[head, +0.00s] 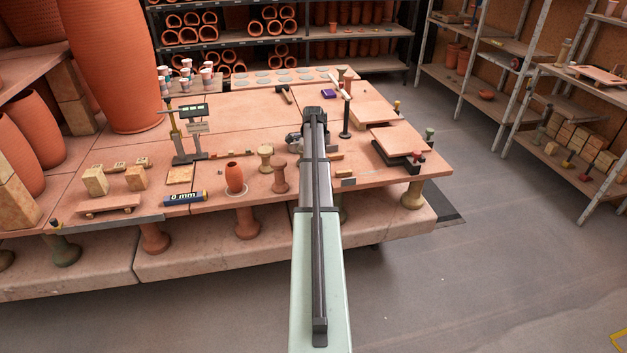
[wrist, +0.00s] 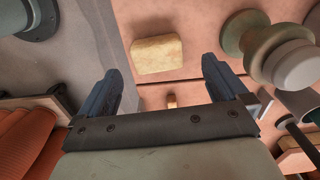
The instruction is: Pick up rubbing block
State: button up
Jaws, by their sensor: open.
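A pale yellow, rounded block (wrist: 157,54) lies flat on the terracotta-coloured table in the wrist view. It looks like the rubbing block, though I cannot be sure. It lies ahead of my gripper (wrist: 168,88), between the lines of the two fingers and apart from them. The fingers are spread wide with nothing held. A smaller tan piece (wrist: 172,100) shows between the fingers, partly hidden by the gripper body. In the head view my arm reaches over the table and hides the fingertips. I cannot match the yellow block there with certainty.
A greenish spool-shaped stand (wrist: 245,35) is close to the right finger in the wrist view. In the head view, clay spools (head: 279,177), a small vase (head: 234,177) and a gauge stand (head: 190,140) stand left of my arm. A dark post (head: 346,115) stands right.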

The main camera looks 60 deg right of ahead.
jog(key=shift+s+a+f, duration=0.15)
jog(key=shift+f, duration=2.55)
jog(key=c, duration=1.1)
